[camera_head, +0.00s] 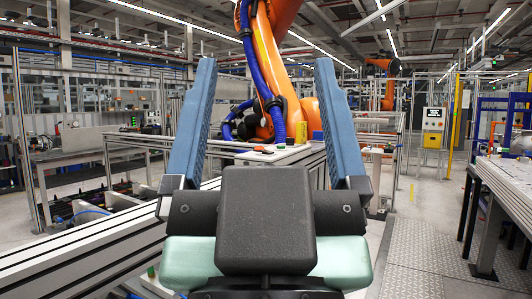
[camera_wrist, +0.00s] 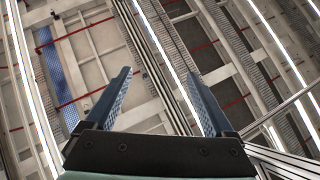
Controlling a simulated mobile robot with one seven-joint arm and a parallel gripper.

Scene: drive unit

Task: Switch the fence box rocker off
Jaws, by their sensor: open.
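My gripper (camera_head: 265,65) stands upright in the middle of the head view, with its two blue fingers spread wide apart and nothing between them. In the wrist view my gripper (camera_wrist: 158,74) is also open and empty, pointing up at the ceiling. The wrist view does not show this box.
A large orange robot arm (camera_head: 268,45) stands behind my fingers. A pale conveyor frame (camera_head: 85,262) fills the left foreground. A table (camera_head: 512,184) stands at the right edge. Metal plate floor (camera_head: 420,262) lies clear between them. The wrist view shows ceiling beams and lights.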

